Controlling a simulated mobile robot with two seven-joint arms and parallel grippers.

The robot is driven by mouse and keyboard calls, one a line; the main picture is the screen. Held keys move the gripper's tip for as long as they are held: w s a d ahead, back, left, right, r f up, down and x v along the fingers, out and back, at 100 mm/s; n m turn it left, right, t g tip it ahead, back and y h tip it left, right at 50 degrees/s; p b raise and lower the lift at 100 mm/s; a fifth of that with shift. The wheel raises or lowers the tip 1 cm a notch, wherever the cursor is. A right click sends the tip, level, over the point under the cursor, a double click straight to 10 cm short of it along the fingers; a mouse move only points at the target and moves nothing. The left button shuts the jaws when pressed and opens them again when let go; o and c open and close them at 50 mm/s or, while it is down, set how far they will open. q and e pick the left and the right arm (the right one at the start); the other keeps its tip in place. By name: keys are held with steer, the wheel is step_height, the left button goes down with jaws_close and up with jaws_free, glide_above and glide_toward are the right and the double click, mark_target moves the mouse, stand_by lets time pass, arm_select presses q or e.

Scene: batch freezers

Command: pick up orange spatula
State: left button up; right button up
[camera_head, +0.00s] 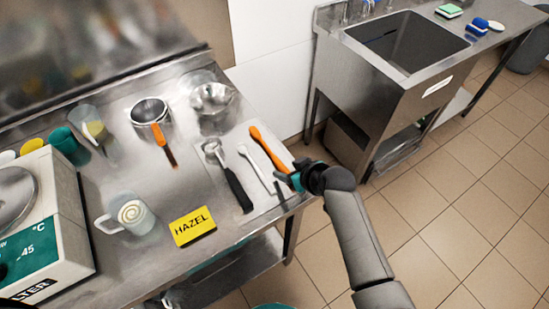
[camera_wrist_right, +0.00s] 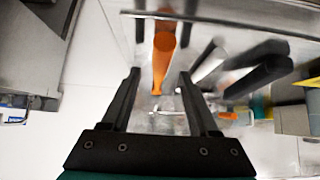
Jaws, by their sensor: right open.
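The orange spatula (camera_head: 268,150) lies on a pale mat near the right edge of the steel table. My right gripper (camera_head: 295,180) is at that edge, close to the spatula's near end, and hides part of the area there. In the right wrist view the orange spatula (camera_wrist_right: 163,55) shows ahead, lined up with the gap between the fingers. The right gripper (camera_wrist_right: 160,76) is open, with nothing held between its fingers. I cannot tell the exact distance to the spatula. My left gripper is not in view.
A white utensil (camera_head: 257,168) and a black-handled scoop (camera_head: 230,175) lie left of the spatula. A yellow HAZEL card (camera_head: 193,226), a cup (camera_head: 135,217), an orange-handled strainer (camera_head: 150,112) and a metal bowl (camera_head: 211,98) are farther left. A sink (camera_head: 405,42) stands at the back right.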

steer(key=shift+x, duration=0.8)
steer(key=shift+c, duration=0.3)
jaws_close()
